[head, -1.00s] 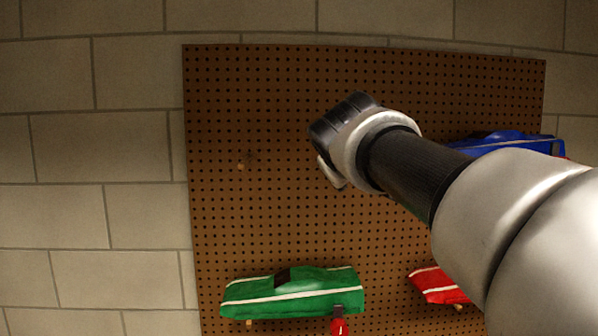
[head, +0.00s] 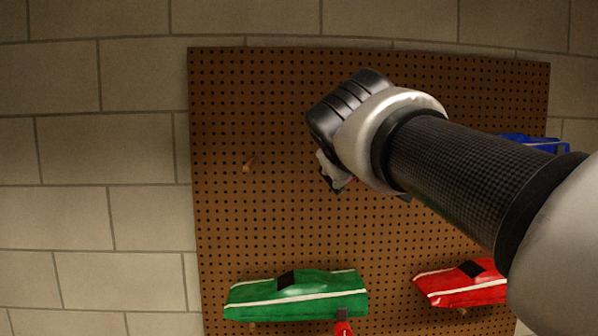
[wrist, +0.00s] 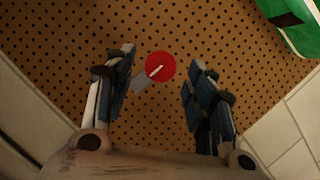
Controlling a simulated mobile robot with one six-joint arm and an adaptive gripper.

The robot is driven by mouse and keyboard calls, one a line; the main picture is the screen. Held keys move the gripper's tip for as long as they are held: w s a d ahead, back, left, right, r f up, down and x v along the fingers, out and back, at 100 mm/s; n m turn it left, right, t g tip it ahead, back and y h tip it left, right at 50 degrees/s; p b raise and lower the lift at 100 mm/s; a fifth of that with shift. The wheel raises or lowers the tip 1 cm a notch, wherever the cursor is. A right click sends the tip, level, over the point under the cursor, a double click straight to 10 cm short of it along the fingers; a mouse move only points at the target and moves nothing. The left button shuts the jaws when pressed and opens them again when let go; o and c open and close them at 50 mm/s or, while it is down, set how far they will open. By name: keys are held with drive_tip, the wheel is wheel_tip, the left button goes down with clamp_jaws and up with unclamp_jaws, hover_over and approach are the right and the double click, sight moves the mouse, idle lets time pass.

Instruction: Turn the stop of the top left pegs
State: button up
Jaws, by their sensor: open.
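A round red stop (wrist: 160,66) with a white line across its face shows in the wrist view, with a grey part beside it. It lies between my open fingertips, and I cannot tell whether either finger touches it. My gripper (head: 335,180) is in front of the upper middle of the brown pegboard (head: 215,100) in the head view. There my wrist hides most of the stop. A bare wooden peg (head: 250,165) sticks out at the upper left of the board, left of my gripper.
A green car (head: 297,296) hangs at the lower left with another red stop (head: 342,328) below it. A red car (head: 450,285) hangs at lower right. A blue car (head: 540,144) at the right is mostly behind my arm. Block wall (head: 90,150) surrounds the board.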

drive_tip(key=v, duration=0.7)
drive_tip(key=s+f+m+g+y+b, duration=0.1)
drive_tip(key=s+f+g+b, duration=0.2)
drive_tip(key=s+f, duration=0.5)
drive_tip(key=s+d+f+m+g+y+b, duration=0.1)
drive_tip(key=s+f, duration=0.7)
drive_tip(key=f, duration=1.6)
drive_tip(key=s+d+f+m+g+y+b, duration=0.1)
drive_tip(key=s+f+m+g+b, duration=0.2)
drive_tip(key=s+f, duration=0.6)
wheel_tip(320, 180, down, 8)
drive_tip(key=shift+r+g+b, duration=0.2)
drive_tip(key=shift+g+b, duration=0.9)
drive_tip(key=shift+b, duration=0.05)
drive_tip(key=shift+s+d, duration=0.1)
drive_tip(key=shift+d, duration=0.05)
